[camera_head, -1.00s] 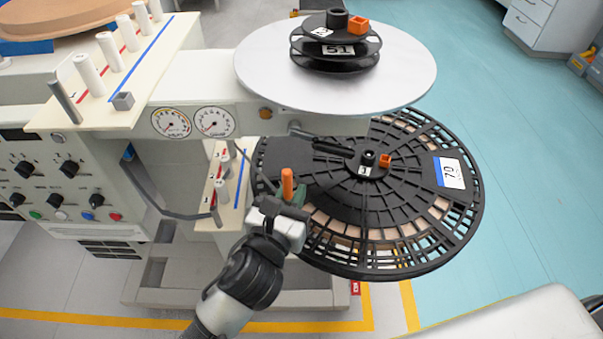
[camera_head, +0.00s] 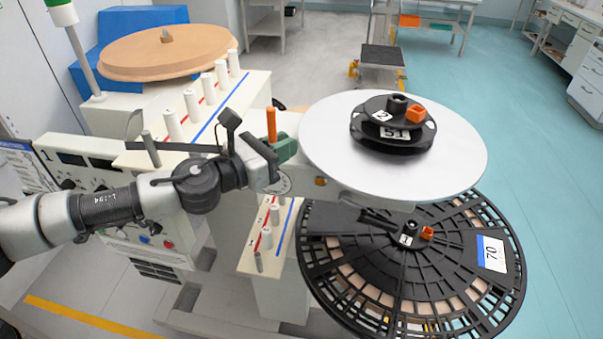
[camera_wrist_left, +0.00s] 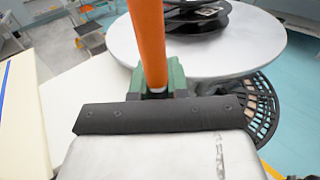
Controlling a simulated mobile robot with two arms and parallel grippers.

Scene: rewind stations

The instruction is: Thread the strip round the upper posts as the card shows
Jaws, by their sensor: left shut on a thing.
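My left gripper (camera_head: 268,158) is shut on a green clip (camera_head: 286,149) with an upright orange handle (camera_head: 271,125). In the left wrist view the orange handle (camera_wrist_left: 148,45) stands up from the green clip (camera_wrist_left: 176,78) at the jaws. A dark strip (camera_head: 180,148) runs level from near the grey post (camera_head: 151,150) toward my gripper; my arm hides part of it. The upper posts, several white ones such as the near one (camera_head: 173,125), stand in a row on the cream upper board (camera_head: 255,85). The gripper is right of this board, beside the silver disc. The card is not identifiable. My right gripper is out of view.
The silver disc (camera_head: 460,160) carrying a black reel (camera_head: 392,140) is close to the gripper's right. A large black slotted reel (camera_head: 350,285) lies lower. The lower posts (camera_head: 267,238) stand on a lower board. A brown disc (camera_head: 165,55) is at the back left.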

